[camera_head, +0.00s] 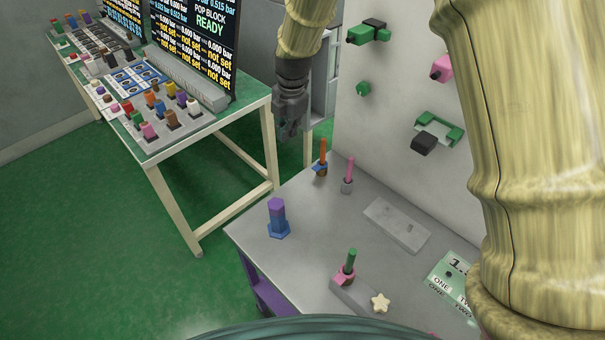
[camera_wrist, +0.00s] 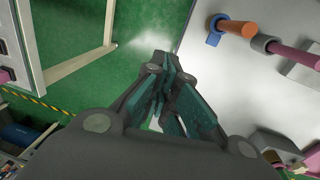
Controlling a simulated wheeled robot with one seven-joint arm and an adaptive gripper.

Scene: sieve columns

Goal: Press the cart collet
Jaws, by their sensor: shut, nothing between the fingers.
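My gripper (camera_head: 290,130) points down, shut and empty, in the gap between the console bench and the grey-topped cart (camera_head: 310,230). In the wrist view its fingers (camera_wrist: 168,85) are together over green floor beside the cart edge. On the cart an orange rod (camera_head: 323,149) stands in a blue fitting (camera_head: 321,170), the closest to my gripper. A pink rod (camera_head: 349,168) stands in a grey fitting (camera_head: 347,186). A green rod (camera_head: 350,260) stands in a pink fitting (camera_head: 345,277) on a grey block. I cannot tell which fitting is the collet.
A purple and blue hexagonal post (camera_head: 277,218) stands near the cart's left edge. A yellow star (camera_head: 380,302) and a flat grey plate (camera_head: 397,226) are also there. A white panel (camera_head: 395,100) with protruding fittings rises behind. The console bench (camera_head: 160,125) is at left.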

